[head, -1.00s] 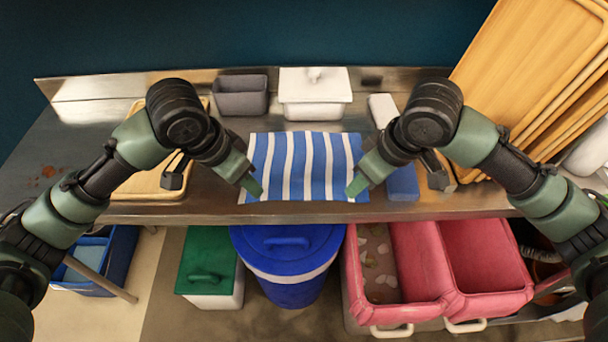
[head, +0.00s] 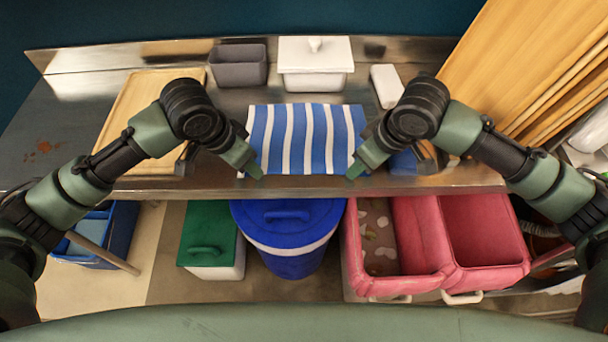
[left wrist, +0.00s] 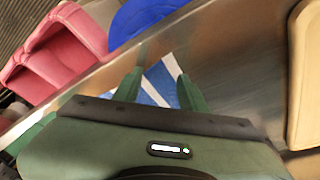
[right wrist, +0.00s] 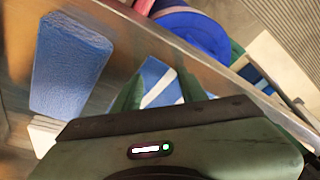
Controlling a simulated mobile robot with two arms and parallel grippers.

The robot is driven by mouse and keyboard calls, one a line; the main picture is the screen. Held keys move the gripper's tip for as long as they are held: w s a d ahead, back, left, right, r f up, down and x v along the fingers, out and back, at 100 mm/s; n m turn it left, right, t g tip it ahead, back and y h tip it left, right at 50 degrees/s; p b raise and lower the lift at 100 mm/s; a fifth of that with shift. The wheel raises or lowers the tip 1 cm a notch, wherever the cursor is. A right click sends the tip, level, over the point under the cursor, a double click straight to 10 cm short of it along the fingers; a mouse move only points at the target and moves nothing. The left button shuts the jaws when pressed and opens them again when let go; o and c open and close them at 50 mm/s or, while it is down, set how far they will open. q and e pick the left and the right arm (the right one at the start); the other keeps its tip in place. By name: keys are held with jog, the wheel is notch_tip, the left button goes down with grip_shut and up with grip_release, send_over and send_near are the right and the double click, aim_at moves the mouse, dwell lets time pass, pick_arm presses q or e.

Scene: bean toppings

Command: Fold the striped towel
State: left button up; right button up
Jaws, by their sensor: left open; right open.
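The blue and white striped towel (head: 306,138) lies flat and spread out on the steel counter in the head view. My left gripper (head: 256,172) is at its front left corner, and my right gripper (head: 354,172) is at its front right corner. In the left wrist view a towel corner (left wrist: 160,82) shows between the open fingers of my left gripper (left wrist: 156,85). In the right wrist view a towel corner (right wrist: 160,85) shows between the open fingers of my right gripper (right wrist: 158,88). I cannot tell whether the fingers touch the cloth.
A grey bin (head: 238,66) and a white lidded box (head: 316,68) stand behind the towel. A wooden board (head: 135,105) lies left. A blue sponge-like block (right wrist: 68,62) lies right of the towel. Tall wooden boards (head: 530,60) lean at right. Bins stand below the counter's front edge.

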pick_arm(q)
jog(key=shift+w+f, duration=0.1)
jog(key=shift+f, duration=0.1)
pick_arm(e)
jog(key=shift+w+f, duration=0.1)
jog(key=shift+f, duration=0.1)
pick_arm(q)
jog(key=shift+r, duration=0.1)
pick_arm(e)
jog(key=shift+r, duration=0.1)
pick_arm(q)
grip_shut()
pick_arm(e)
grip_shut()
pick_arm(q)
jog(key=shift+r, duration=0.15)
